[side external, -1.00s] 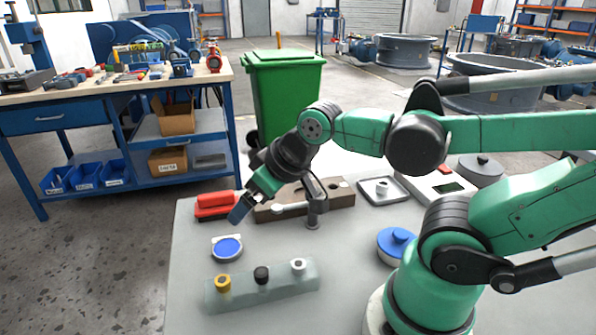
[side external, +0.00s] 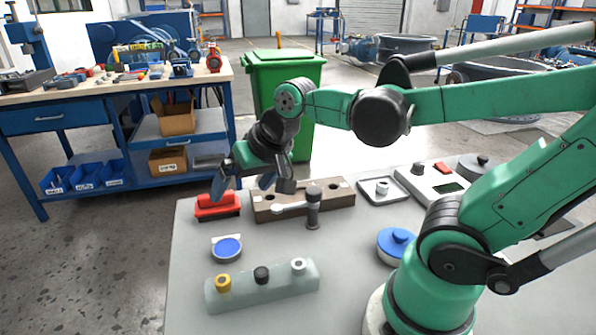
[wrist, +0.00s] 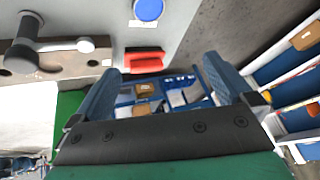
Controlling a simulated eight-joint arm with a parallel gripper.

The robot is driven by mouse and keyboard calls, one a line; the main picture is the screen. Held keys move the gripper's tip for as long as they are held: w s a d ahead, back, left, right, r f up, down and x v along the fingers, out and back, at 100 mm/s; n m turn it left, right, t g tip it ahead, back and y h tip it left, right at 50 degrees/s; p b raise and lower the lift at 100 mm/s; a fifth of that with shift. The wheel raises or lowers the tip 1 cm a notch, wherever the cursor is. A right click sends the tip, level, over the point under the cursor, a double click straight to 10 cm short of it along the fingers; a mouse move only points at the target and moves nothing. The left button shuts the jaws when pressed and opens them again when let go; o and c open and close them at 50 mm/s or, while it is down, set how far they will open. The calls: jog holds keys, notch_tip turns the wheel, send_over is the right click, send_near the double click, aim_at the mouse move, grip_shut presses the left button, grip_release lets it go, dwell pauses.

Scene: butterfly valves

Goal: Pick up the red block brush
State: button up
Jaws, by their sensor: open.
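The red block brush (side external: 218,205) lies at the far left corner of the grey table, a red handle block over a darker base. It also shows in the wrist view (wrist: 144,53), past the fingertips and a little left of the middle between them. My gripper (side external: 243,188) is open and empty, with its blue fingers spread. In the side view it hangs above and just right of the brush, with the left finger overlapping the brush's upper edge. I cannot tell the exact height gap.
A wooden block with holes (side external: 333,195) stands right of the brush, with a grey valve handle (side external: 313,205) before it. A blue-topped round disc (side external: 227,248) lies in front. A grey-green holder (side external: 262,287) with several knobs is nearer. A green bin (side external: 300,72) stands behind the table.

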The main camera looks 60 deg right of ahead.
jog(key=w+d+f+m+g+y, duration=0.15)
jog(key=w+d+m, duration=0.25)
jog(key=w+m, duration=0.65)
jog(key=m+g+y, duration=0.1)
jog(key=m+g, duration=0.1)
jog(key=m, duration=0.9)
send_over(217, 205)
jog(key=d, duration=0.2)
jog(key=shift+t, duration=0.25)
jog(key=f, duration=0.6)
jog(key=shift+s+a+f, duration=0.15)
jog(key=shift+s+f, duration=0.05)
jog(key=shift+f, duration=0.1)
jog(key=shift+w+f+m+y, duration=0.1)
jog(key=shift+f+m+y, duration=0.15)
jog(key=shift+m, duration=0.2)
jog(key=shift+w+f, duration=0.1)
jog(key=shift+f, duration=0.3)
jog(key=shift+x, duration=2.4)
jog(key=c, duration=1.4)
jog(key=shift+r, duration=0.1)
jog(key=shift+c, duration=0.2)
